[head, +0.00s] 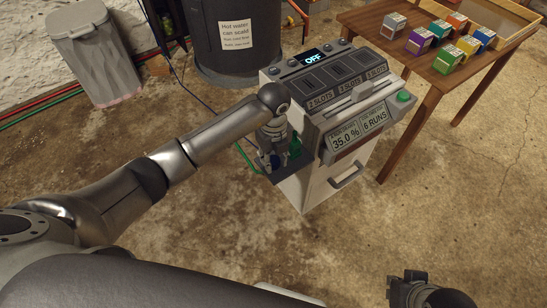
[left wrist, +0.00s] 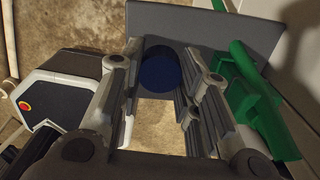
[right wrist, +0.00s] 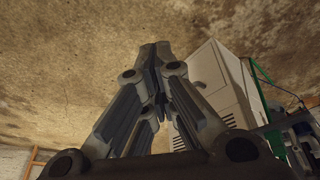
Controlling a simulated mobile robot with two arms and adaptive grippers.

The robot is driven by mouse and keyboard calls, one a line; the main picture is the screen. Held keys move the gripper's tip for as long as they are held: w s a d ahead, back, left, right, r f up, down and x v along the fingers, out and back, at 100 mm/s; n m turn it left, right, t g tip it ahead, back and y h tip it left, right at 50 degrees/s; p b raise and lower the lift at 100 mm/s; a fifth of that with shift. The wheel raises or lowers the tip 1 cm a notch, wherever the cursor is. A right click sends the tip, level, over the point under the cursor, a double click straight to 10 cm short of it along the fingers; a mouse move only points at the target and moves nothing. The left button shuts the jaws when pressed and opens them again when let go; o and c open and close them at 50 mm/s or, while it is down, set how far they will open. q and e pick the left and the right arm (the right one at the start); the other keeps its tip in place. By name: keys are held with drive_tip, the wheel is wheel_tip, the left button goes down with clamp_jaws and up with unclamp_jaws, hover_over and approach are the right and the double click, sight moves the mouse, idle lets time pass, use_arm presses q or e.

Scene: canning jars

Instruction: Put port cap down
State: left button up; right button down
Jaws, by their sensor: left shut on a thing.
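The port cap (left wrist: 160,70) is a dark blue round piece in the left wrist view, between the fingers of my left gripper (left wrist: 160,85). The gripper is shut on it. A dark grey shelf (left wrist: 185,22) lies just beyond the cap; I cannot tell whether they touch. In the head view my left gripper (head: 273,158) is at the left side of the white machine (head: 325,190), and the cap is mostly hidden there. My right gripper (right wrist: 157,70) has its fingertips together with nothing visible between them; in the head view it is low at the right.
A green fitting (left wrist: 250,100) is close beside the left fingers. The machine's display reads OFF. A wooden table (head: 440,92) with several coloured boxes stands at the upper right. A dark drum (head: 235,60) and a grey bin (head: 97,60) stand behind. The floor at the right is clear.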

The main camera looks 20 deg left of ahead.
use_arm(q)
drive_tip(key=shift+f, duration=0.15)
drive_tip(key=o, duration=1.1)
drive_tip(key=shift+o, duration=0.2)
